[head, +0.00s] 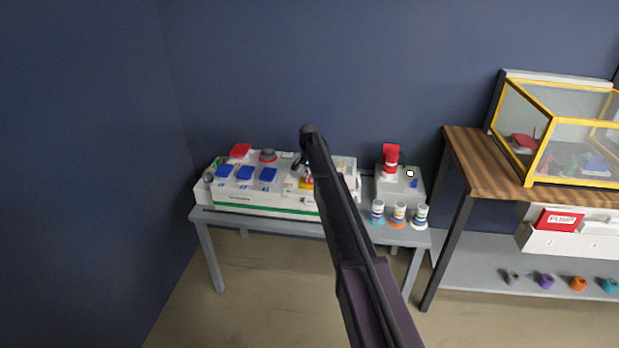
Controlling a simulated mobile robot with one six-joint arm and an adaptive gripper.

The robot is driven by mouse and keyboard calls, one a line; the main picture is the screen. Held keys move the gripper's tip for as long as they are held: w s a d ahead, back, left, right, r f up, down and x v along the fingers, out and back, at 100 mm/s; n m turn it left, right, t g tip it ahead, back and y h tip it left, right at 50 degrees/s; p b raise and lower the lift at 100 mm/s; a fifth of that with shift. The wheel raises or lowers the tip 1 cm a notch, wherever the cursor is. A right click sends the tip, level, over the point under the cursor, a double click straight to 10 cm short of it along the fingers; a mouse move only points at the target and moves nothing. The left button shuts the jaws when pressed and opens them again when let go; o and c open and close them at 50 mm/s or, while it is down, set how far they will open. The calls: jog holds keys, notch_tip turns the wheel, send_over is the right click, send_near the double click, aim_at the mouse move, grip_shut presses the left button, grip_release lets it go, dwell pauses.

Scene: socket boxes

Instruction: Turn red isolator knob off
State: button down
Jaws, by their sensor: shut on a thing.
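The long white socket box (230,198) with a green stripe stands on a grey table. On its right part, a small red and yellow patch, which looks like the red isolator knob (307,183), shows beside my dark arm. My gripper (305,174) reaches down from the arm's end to this spot and is shut on the knob. The arm hides much of the knob and the box's right part, so the knob's angle cannot be told.
Blue socket covers (245,174) and a red cover (241,150) are on the box's left. A grey box (413,192) with a tall red part (391,156) stands right, behind several striped plugs (399,214). A wooden bench (470,150) bears a yellow-framed case (555,185).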

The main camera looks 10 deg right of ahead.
jog(key=n, duration=0.6)
jog(key=shift+s+d, duration=0.15)
jog(key=shift+d, duration=0.05)
jog(key=n, duration=0.7)
jog(key=shift+d, duration=0.15)
jog(key=shift+n, duration=0.3)
jog(key=c, duration=0.7)
grip_release()
jog(key=shift+o, duration=0.2)
jog(key=shift+m, duration=0.4)
